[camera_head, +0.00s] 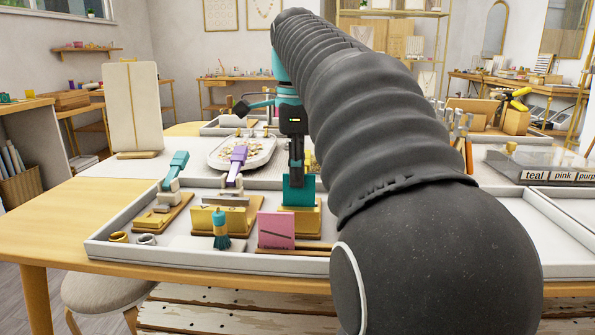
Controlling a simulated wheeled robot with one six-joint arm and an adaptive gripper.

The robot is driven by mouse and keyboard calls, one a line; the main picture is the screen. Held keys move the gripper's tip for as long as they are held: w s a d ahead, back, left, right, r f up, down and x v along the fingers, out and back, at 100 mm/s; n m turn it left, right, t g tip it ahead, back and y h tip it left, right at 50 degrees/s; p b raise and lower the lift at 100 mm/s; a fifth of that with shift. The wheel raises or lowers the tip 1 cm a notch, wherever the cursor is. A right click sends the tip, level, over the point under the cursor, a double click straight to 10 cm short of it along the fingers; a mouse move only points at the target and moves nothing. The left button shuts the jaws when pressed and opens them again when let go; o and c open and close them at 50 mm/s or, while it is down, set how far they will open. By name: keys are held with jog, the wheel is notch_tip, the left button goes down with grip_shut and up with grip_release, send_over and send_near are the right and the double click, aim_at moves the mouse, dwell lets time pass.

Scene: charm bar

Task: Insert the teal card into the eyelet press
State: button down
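The teal card (308,188) stands upright, face toward me, at a yellow block with a wooden base (300,221) in the front tray. I cannot tell whether its lower edge sits in the block or behind it. My gripper (296,178) points down at the card's top edge, its dark fingers overlapping the card. The finger gap is not visible, so its grip is unclear. Left of it stand a purple-handled press (236,168) on a yellow block and a teal-handled press (174,172) on a wooden base. I cannot tell which device is the eyelet press.
A pink card (277,230) stands in a wooden holder in front of the yellow block. An oval dish (228,161) lies behind. My arm hides the tray's right part.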

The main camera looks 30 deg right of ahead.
aim_at(299, 194)
jog(key=shift+f+b, duration=0.7)
jog(key=shift+f, duration=0.65)
jog(key=c, duration=1.2)
grip_release()
jog(key=shift+c, duration=0.2)
